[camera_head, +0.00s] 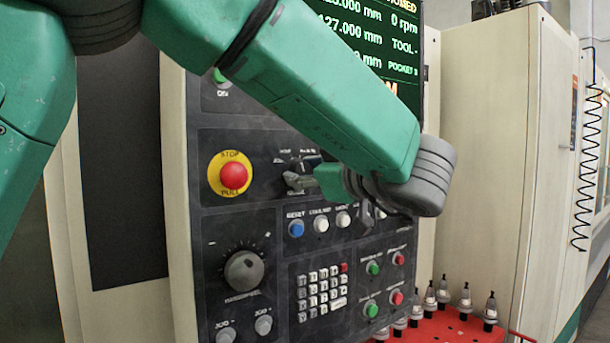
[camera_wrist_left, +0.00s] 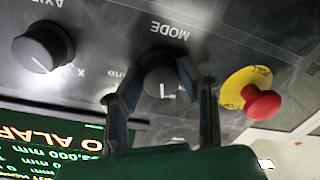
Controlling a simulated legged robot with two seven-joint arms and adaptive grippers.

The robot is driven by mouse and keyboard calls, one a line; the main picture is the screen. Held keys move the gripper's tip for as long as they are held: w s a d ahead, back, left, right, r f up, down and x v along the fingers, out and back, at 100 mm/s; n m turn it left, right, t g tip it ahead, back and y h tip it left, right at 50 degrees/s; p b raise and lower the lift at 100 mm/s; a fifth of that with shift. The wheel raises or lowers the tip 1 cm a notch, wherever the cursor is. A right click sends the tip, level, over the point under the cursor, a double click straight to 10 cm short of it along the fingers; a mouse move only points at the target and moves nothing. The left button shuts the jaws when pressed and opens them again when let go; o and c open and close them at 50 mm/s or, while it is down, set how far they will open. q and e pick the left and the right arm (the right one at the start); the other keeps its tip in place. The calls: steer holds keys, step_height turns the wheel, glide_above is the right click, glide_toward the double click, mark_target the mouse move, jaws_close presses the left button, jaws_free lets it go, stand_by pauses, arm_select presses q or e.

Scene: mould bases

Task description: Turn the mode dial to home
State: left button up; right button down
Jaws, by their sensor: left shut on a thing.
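The mode dial (camera_wrist_left: 160,82) is a dark round knob on the control panel, under an upside-down "MODE" label in the left wrist view. A white mark on it points toward the bottom of that picture. My left gripper (camera_wrist_left: 158,88) is shut on the dial, one finger on each side. Small labels sit around the dial, too small to read surely. My right gripper is not in view.
A red stop button (camera_head: 233,175) on a yellow ring is left of the dial. A large knob (camera_head: 244,271) and keypad (camera_head: 321,291) lie below. Several tool holders stand on a red tray (camera_head: 450,329) at the lower right. The screen (camera_head: 385,50) is above.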

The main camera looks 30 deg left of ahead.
arm_select(q)
steer(key=o, duration=1.1)
steer(key=shift+o, duration=0.2)
steer(key=shift+d, duration=0.1)
steer(key=shift+d, duration=0.1)
steer(key=shift+s+d, duration=0.1)
steer(key=shift+d, duration=0.15)
steer(key=v, duration=1.1)
steer(key=shift+d, duration=0.35)
steer(key=shift+a, duration=0.2)
